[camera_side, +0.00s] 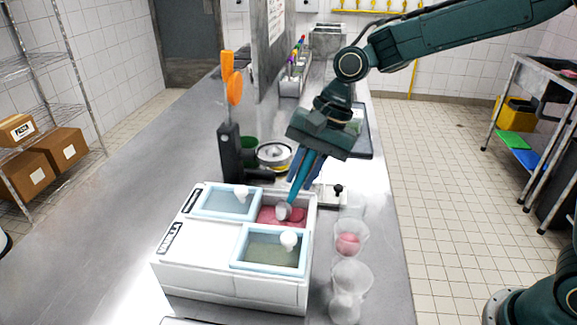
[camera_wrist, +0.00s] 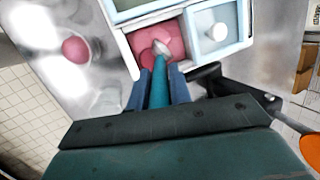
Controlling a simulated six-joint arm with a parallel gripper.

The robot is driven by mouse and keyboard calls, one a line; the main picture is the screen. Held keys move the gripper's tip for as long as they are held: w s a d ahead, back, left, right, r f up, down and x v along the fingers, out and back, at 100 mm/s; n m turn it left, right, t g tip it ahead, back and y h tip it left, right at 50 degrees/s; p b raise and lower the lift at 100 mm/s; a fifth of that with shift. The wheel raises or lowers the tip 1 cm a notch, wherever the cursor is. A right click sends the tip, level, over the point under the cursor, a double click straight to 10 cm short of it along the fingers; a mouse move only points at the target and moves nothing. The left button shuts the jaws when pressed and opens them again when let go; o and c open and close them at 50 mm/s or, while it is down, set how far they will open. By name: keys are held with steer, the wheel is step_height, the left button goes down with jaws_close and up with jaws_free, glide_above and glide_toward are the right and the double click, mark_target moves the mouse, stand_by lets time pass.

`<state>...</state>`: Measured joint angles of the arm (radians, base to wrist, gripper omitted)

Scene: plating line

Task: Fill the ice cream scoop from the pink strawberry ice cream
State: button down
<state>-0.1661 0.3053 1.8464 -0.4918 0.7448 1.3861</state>
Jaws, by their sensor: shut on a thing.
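My gripper (camera_side: 303,170) is shut on the teal handle of the ice cream scoop (camera_side: 284,210) and points down over the open tub of the white ice cream box. The scoop's metal head is at the pink strawberry ice cream (camera_side: 267,219), touching or just above it; I cannot tell which, nor whether it holds any. In the wrist view, my gripper (camera_wrist: 158,88) has blue fingers on both sides of the handle, and the scoop head (camera_wrist: 161,46) lies over the pink ice cream (camera_wrist: 172,32).
The white box (camera_side: 230,291) has two other compartments under pale blue lids with white knobs (camera_side: 240,193). Clear cups (camera_side: 351,275) stand along its right side, one with a pink ball (camera_side: 348,243). A black stand with an orange top (camera_side: 232,80) rises behind the box.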

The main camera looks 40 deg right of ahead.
steer(key=shift+w+a+r, duration=0.1)
steer(key=shift+w+a, duration=0.1)
steer(key=shift+a, duration=0.6)
stand_by(0.7)
steer(key=shift+w+a, duration=0.1)
steer(key=shift+a, duration=0.3)
steer(key=shift+s+d+f, duration=0.2)
steer(key=shift+d+f, duration=0.15)
steer(key=shift+d, duration=0.2)
stand_by(0.7)
steer(key=shift+s+d+r, duration=0.15)
steer(key=shift+d+r, duration=0.1)
steer(key=shift+d, duration=0.4)
stand_by(0.6)
steer(key=shift+r, duration=0.2)
steer(key=shift+r, duration=4.4)
